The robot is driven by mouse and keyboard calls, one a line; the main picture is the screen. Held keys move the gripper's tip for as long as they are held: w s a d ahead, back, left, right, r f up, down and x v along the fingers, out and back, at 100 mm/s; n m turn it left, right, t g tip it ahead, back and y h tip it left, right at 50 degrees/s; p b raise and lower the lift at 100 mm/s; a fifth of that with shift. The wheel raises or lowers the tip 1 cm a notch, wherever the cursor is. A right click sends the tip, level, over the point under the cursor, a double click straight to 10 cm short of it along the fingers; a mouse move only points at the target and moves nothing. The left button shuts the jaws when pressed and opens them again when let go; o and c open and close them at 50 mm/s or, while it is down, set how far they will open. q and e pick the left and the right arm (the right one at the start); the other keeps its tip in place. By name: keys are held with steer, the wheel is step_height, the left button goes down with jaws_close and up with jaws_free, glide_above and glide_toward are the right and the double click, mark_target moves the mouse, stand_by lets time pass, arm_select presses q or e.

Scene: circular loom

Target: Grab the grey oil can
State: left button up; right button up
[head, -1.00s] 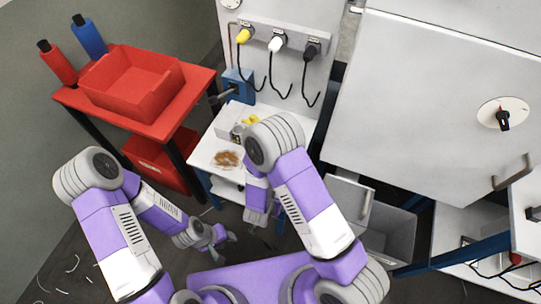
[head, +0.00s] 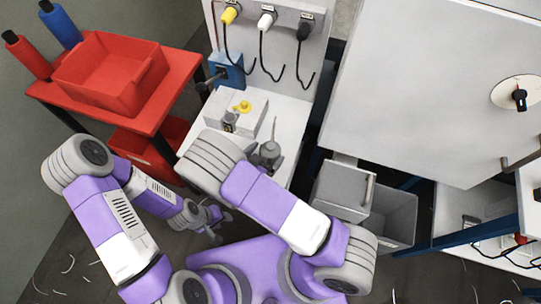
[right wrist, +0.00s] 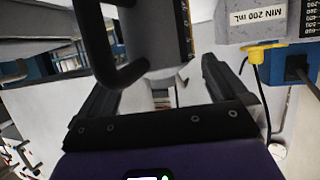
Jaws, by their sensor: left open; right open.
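The grey oil can (head: 268,155), with a thin spout pointing up, stands on the white worktable (head: 291,126), right of the pale box with a yellow cap. In the right wrist view my right gripper (right wrist: 160,68) is open. A grey body with a black loop handle, apparently the oil can (right wrist: 155,35), shows between and beyond its fingers; I cannot tell whether they touch it. My left gripper (head: 216,226) is open and empty, low in front of the worktable.
The pale box (head: 248,116) stands close beside the can; its "MIN 200 mL" label (right wrist: 257,18) shows in the right wrist view. Cables hang from the back panel (head: 285,60). A red cart (head: 150,118) is left, a large grey cabinet (head: 420,90) right.

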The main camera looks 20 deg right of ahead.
steer(key=shift+x, duration=0.8)
steer(key=c, duration=1.3)
